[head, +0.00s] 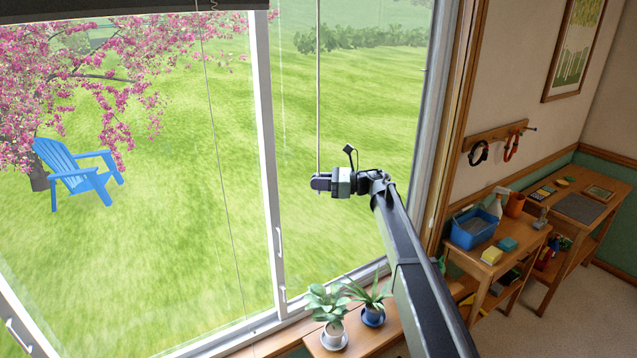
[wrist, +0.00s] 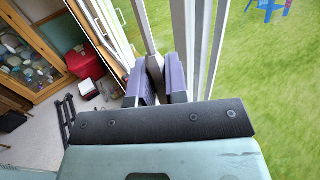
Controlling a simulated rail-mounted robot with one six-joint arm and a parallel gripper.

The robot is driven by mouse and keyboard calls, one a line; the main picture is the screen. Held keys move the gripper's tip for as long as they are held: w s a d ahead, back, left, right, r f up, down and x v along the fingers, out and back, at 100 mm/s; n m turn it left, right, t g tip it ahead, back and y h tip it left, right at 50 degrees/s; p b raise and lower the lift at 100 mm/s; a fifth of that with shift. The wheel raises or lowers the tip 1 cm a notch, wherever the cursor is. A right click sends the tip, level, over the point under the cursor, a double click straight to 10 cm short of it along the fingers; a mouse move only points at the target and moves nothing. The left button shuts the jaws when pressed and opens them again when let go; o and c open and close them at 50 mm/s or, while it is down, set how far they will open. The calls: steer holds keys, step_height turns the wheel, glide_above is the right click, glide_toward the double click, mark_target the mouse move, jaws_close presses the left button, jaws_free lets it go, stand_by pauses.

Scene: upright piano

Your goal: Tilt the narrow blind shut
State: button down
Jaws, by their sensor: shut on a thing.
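The wand (head: 318,90) is a thin grey rod hanging in front of the right window pane. Its lower end meets my gripper (head: 320,183), which is shut on it. In the wrist view my gripper (wrist: 160,80) shows two dark purple fingers, close together with a narrow grey-brown strip between them. I cannot make out the wand's lower tip. The narrow blind itself, above the right pane, is out of view, so its slat angle cannot be seen.
A dark blind edge (head: 130,10) crosses the top left, with a thin cord (head: 215,140) below it. Two potted plants (head: 330,305) (head: 371,300) stand low below the window. A blue bin (head: 474,228) sits on a side table at right. The air around my gripper is clear.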

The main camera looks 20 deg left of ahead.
stand_by(0.4)
steer(key=c, duration=1.1)
jaws_free()
steer(key=v, duration=1.1)
steer(key=shift+a, duration=0.1)
